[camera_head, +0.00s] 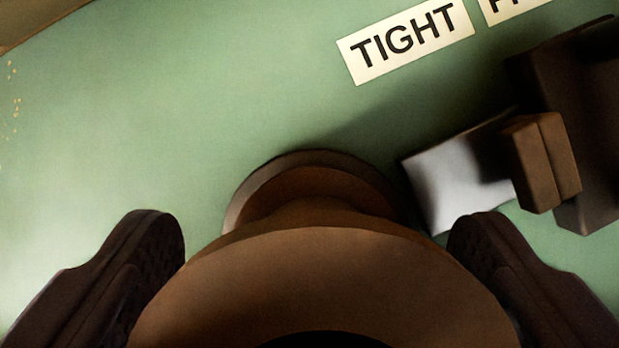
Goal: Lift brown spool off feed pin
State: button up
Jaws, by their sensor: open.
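The brown spool (320,275) fills the lower middle of the head camera view. Its near flange is large and cut off by the bottom edge, and its far flange shows behind a narrower waist. A dark opening shows in the near flange at the bottom edge. My gripper (317,235) is open, with one dark finger on each side of the spool. The left finger and the right finger look close to the near flange; I cannot tell whether either touches it. The feed pin cannot be made out.
A green surface (200,110) lies behind the spool, with a white label reading "TIGHT" (405,40) and part of another label at the top. A pale grey plate (455,180) and a dark brown block (541,160) stand close on the right. The left side is clear.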

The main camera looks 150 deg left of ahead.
jog(key=shift+d+f, duration=0.1)
jog(key=c, duration=1.1)
jog(key=shift+o, duration=0.2)
